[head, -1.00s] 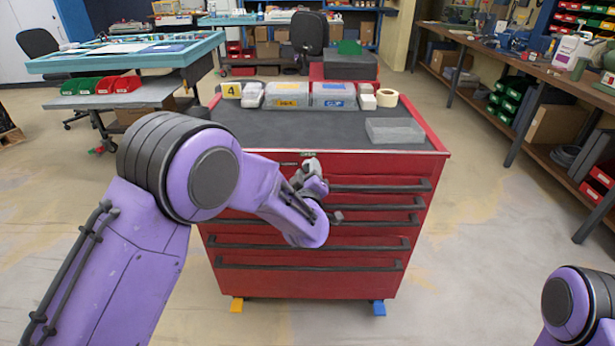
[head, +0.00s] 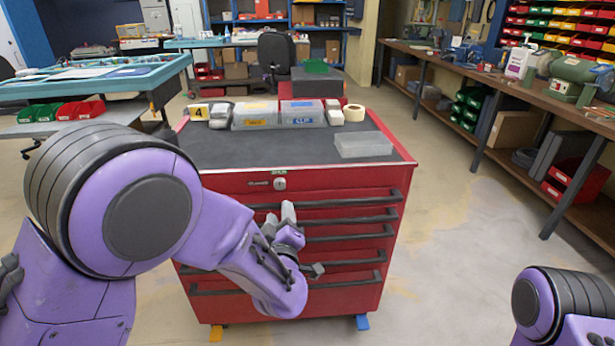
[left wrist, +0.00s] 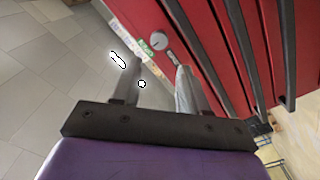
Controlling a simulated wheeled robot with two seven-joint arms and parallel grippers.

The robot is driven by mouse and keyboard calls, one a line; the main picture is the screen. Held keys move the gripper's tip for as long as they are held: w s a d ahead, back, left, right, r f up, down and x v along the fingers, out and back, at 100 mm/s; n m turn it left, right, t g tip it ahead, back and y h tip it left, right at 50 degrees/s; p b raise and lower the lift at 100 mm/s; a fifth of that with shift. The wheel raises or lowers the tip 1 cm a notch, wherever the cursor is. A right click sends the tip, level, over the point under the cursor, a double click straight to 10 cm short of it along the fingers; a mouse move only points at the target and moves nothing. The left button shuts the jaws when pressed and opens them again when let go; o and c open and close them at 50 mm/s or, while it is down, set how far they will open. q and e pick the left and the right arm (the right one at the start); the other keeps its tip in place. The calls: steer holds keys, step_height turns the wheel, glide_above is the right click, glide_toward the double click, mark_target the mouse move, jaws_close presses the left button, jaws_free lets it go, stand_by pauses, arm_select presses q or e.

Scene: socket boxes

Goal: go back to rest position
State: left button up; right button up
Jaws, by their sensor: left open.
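My left gripper (head: 303,240) hangs in front of the red tool cabinet's (head: 230,183) upper drawers in the head view. It is open and empty. In the left wrist view, the two fingers of the left gripper (left wrist: 158,78) are spread apart, with the red cabinet front (left wrist: 140,22), its lock and its dark handles beyond them. I cannot tell the exact gap between the fingers and the drawers. Of my right arm, only a purple link shows at the bottom right of the head view; its gripper is out of frame.
A long workbench (head: 500,90) runs along the right. The floor (head: 450,235) between is clear.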

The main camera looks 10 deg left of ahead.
arm_select(q)
steer(key=s+a+f+m+g+h+p, duration=0.1)
steer(key=s+a+f+m+g, duration=0.15)
steer(key=s+f, duration=0.5)
steer(key=s+a+f+m+g+h+p, duration=0.15)
steer(key=s+a+f+g, duration=0.25)
steer(key=f, duration=0.6)
steer(key=s+a+f+g, duration=0.2)
steer(key=s+f, duration=0.2)
steer(key=s, duration=0.4)
steer(key=s+a+f+g+p, duration=0.1)
steer(key=s+a+f+g, duration=0.1)
steer(key=s, duration=0.6)
steer(key=s+a+f+m+g+p, duration=0.1)
steer(key=s+a+f+g, duration=0.2)
steer(key=s+f, duration=0.2)
steer(key=s+y, duration=0.1)
steer(key=s, duration=0.2)
steer(key=shift+s+f+g, duration=0.3)
steer(key=shift+f+g, duration=0.05)
steer(key=shift+f, duration=0.05)
